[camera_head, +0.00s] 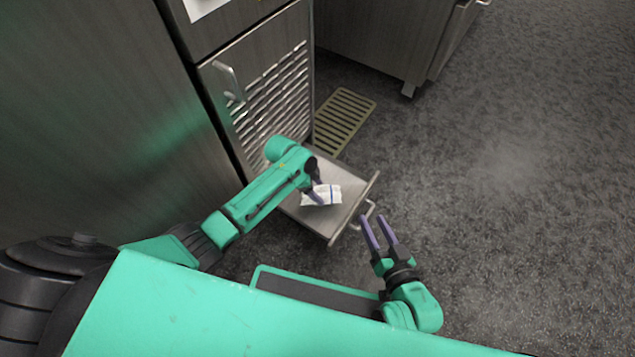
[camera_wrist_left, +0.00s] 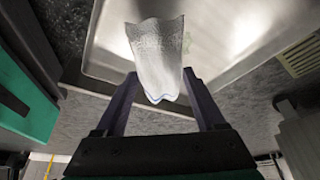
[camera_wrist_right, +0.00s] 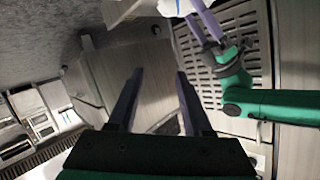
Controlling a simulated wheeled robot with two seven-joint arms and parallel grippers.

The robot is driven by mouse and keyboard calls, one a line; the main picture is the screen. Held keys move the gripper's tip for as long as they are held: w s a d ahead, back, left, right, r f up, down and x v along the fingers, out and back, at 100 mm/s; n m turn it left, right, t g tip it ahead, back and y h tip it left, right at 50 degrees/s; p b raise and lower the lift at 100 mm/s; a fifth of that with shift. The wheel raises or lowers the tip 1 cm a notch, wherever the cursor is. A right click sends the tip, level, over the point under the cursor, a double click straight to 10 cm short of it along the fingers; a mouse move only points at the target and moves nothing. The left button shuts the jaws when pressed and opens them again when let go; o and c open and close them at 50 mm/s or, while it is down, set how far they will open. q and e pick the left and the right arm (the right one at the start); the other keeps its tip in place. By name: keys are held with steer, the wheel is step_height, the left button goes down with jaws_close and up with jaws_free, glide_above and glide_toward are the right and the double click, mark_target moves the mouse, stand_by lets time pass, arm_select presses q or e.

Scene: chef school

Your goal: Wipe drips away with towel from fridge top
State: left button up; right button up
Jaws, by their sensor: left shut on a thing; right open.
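A white towel with a blue stripe (camera_head: 330,196) is in my left gripper (camera_head: 318,188), over a low metal top with a raised rim (camera_head: 346,166). In the left wrist view the towel (camera_wrist_left: 157,50) hangs between the two fingers, with the metal surface (camera_wrist_left: 225,40) behind it. I cannot tell whether the towel touches the surface. My right gripper (camera_head: 375,218) is open and empty, apart from the metal top's handle side. It is also open in the right wrist view (camera_wrist_right: 159,75).
A steel cabinet with a louvred door (camera_head: 272,95) and handle stands behind the metal top. A yellowish floor grate (camera_head: 342,120) lies beyond it. Another steel unit (camera_head: 375,40) is at the back. The grey floor (camera_head: 510,190) on the right is clear.

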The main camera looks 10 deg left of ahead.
mark_target(323, 191)
arm_select(q)
steer(key=shift+r, duration=0.3)
steer(key=shift+r+p, duration=0.35)
steer(key=shift+p, duration=0.25)
steer(key=shift+r+p, duration=0.3)
steer(key=shift+p, duration=0.05)
steer(key=shift+r+p, duration=0.5)
steer(key=shift+p, duration=0.1)
steer(key=shift+r, duration=0.1)
arm_select(e)
steer(key=shift+s+a+r+g, duration=0.3)
steer(key=shift+s+r+g, duration=0.4)
steer(key=shift+s+r, duration=0.2)
steer(key=shift+s+f, duration=0.1)
steer(key=shift+f, duration=0.05)
